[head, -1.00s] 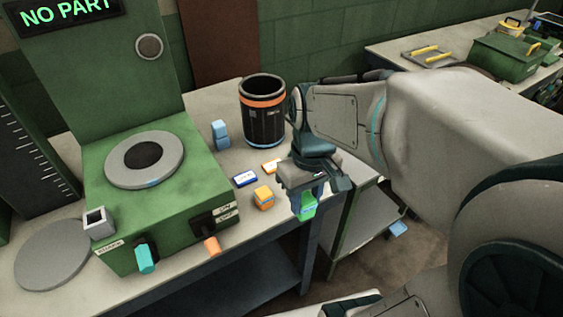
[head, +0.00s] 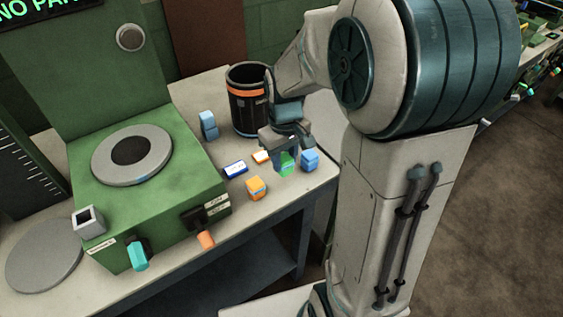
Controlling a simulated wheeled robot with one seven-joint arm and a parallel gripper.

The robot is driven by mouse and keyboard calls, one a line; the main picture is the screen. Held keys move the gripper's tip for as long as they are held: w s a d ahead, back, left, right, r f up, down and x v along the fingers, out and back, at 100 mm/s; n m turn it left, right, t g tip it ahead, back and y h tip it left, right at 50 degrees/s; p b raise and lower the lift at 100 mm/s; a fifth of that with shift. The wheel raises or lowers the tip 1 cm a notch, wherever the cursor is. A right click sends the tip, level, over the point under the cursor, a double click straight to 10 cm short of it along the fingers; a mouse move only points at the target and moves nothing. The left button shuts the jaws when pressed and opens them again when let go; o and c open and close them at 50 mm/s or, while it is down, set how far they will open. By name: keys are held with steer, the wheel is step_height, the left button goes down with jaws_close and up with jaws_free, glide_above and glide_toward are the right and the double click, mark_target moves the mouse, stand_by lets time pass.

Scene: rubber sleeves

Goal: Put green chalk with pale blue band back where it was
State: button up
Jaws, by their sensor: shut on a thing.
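The green chalk (head: 287,165) is between the fingers of my gripper (head: 287,160), which is shut on it. The fingers cover part of the chalk, and its pale blue band cannot be made out clearly. The gripper points down over the right part of the grey tabletop (head: 264,213). I cannot tell whether the chalk touches the tabletop. A blue block (head: 310,160) stands just right of the gripper. An orange block (head: 256,188) stands to the left and nearer.
A black bin with an orange band (head: 249,112) stands behind the gripper. Another blue block (head: 208,125) stands beside the green machine (head: 170,195). The front right tabletop is clear.

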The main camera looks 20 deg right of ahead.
mark_target(284, 168)
steer(key=shift+w+f, duration=0.1)
steer(key=shift+w, duration=0.15)
steer(key=shift+f, duration=2)
steer(key=o, duration=0.9)
